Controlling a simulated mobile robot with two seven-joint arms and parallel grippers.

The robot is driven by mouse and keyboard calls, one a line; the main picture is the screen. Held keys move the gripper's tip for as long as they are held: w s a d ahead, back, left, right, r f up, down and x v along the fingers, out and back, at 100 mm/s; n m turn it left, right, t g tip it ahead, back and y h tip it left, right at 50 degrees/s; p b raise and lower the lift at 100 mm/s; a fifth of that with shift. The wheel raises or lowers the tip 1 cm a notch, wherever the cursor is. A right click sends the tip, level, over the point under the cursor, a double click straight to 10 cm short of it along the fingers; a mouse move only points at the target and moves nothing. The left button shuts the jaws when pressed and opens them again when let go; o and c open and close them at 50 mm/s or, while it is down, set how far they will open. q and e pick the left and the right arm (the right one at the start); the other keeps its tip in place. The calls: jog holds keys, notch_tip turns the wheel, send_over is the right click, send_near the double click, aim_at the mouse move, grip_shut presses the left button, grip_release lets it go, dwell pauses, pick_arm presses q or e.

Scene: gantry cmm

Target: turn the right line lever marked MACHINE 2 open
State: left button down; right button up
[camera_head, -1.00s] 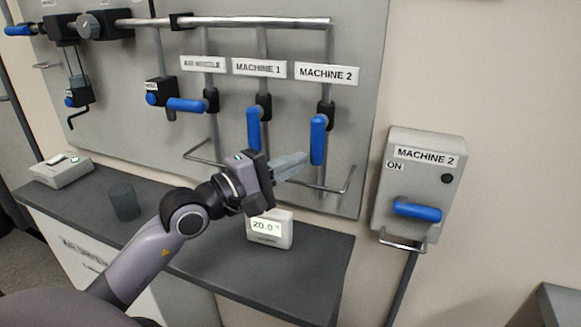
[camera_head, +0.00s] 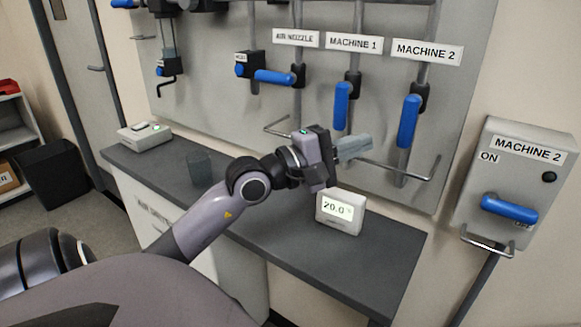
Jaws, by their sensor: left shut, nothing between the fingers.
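The MACHINE 2 line lever (camera_head: 409,121) is a blue handle hanging straight down along its pipe, below the white MACHINE 2 label (camera_head: 427,52) on the grey panel. My left gripper (camera_head: 366,145) is shut and empty. In the picture it lies to the left of and a little below the MACHINE 2 lever, just under the MACHINE 1 lever (camera_head: 342,106), and seems apart from both. The MACHINE 1 lever also hangs down. The AIR NOZZLE lever (camera_head: 274,77) lies sideways. My right gripper is not in view.
A grey MACHINE 2 switch box (camera_head: 513,187) with a blue handle is on the wall at right. A metal rail (camera_head: 405,174) runs under the levers. A bench (camera_head: 395,249) below holds a display (camera_head: 340,212), a cup (camera_head: 199,164) and a small device (camera_head: 144,136).

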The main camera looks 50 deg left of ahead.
pick_arm(q)
jog(key=b+v, duration=0.3)
jog(key=v, duration=0.7)
jog(key=shift+a+b, duration=0.15)
jog(key=shift+b, duration=0.2)
jog(key=shift+s, duration=0.15)
